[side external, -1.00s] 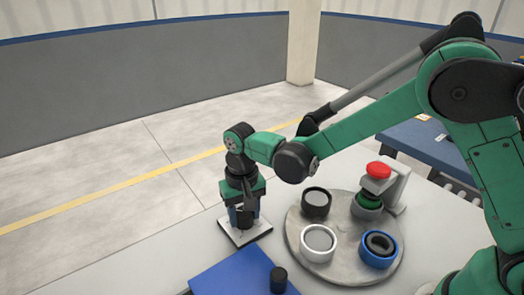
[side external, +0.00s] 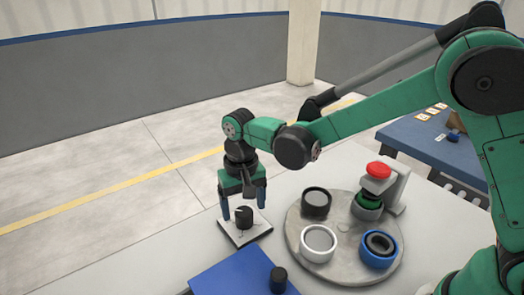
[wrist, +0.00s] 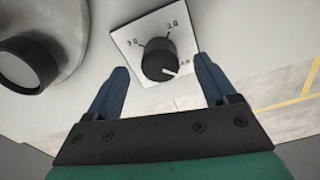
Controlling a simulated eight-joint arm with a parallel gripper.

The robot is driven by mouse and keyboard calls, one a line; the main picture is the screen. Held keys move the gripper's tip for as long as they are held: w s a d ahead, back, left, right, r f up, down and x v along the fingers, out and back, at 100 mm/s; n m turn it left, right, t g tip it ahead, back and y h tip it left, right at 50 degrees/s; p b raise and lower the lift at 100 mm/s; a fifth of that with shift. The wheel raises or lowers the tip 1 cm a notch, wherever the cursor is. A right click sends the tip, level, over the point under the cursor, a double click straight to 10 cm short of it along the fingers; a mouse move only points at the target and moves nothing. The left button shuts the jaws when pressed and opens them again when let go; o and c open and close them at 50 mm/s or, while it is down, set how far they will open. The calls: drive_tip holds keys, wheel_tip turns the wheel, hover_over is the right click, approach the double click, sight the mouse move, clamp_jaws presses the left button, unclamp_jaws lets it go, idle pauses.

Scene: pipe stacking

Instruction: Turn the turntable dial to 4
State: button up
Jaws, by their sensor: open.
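The dial is a black round knob (wrist: 155,56) on a white square plate (wrist: 124,36). The knob (side external: 243,216) and plate (side external: 235,236) also show in the side view, left of the turntable. The knob's white pointer mark faces the lower right in the wrist view, near a small printed label. The labels are too small to read surely. My gripper (side external: 243,201) is open above the dial, with its blue fingers apart on either side of the knob. In the wrist view my gripper (wrist: 161,64) shows clear gaps between the fingers and knob.
The round grey turntable (side external: 330,268) carries a black, a white, a blue and a green-topped ring part. A red-topped post (side external: 378,170) stands at its back right. A blue board (side external: 228,275) with a small black cylinder (side external: 278,279) lies in front.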

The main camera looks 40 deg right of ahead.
sight(246, 211)
drive_tip(key=shift+r, duration=1.65)
drive_tip(key=shift+s+d+r, duration=0.1)
drive_tip(key=shift+d+r, duration=0.05)
drive_tip(key=s+d+r+n+t, duration=0.2)
drive_tip(key=s+d+r+t, duration=0.4)
drive_tip(key=s+d, duration=0.4)
drive_tip(key=shift+d+t, duration=0.6)
